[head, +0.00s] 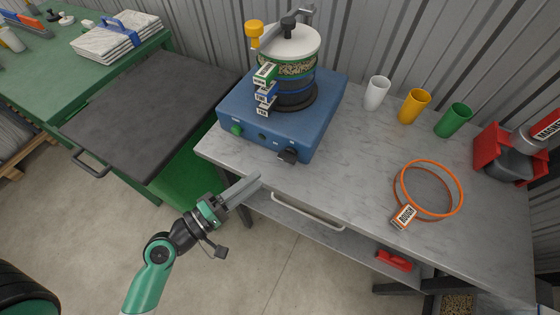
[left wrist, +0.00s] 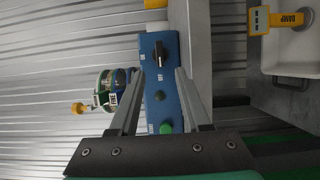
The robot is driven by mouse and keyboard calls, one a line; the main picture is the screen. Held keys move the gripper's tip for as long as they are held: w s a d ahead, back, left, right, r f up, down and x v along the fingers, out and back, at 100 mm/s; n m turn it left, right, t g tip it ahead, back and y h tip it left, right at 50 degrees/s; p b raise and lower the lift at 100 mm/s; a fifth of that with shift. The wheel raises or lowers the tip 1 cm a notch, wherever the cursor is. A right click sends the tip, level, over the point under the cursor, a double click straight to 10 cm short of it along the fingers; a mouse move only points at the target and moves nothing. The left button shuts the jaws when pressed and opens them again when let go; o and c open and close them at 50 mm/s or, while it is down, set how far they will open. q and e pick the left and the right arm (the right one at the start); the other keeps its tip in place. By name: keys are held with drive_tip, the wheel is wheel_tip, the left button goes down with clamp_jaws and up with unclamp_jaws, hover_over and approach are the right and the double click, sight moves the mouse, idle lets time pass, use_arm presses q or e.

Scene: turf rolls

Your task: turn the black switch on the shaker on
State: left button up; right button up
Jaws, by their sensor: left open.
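The shaker (head: 325,118) is a blue box on the grey bench, with a stack of sieves on top. Its black switch (head: 288,156) is a knob at the right end of its front face; it also shows in the left wrist view (left wrist: 159,54). The small labels around it are too blurred to read surely. My left gripper (head: 256,182) is open and empty, in front of the shaker and below the switch in the head view. In the left wrist view its fingers (left wrist: 156,74) stand apart on either side of the blue panel, with the switch between and beyond them.
A green button (head: 237,130) sits at the panel's left end. White (head: 377,93), yellow (head: 414,105) and green (head: 453,120) cups stand right of the shaker. An orange ring (head: 460,190) lies on the bench. A bench handle (head: 308,212) is right of my gripper.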

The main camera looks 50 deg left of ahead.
sight(284, 160)
use_arm(q)
drive_tip(key=w+p, duration=0.1)
drive_tip(key=w, duration=0.8)
drive_tip(key=shift+a, duration=0.1)
drive_tip(key=shift+s, duration=0.1)
clamp_jaws()
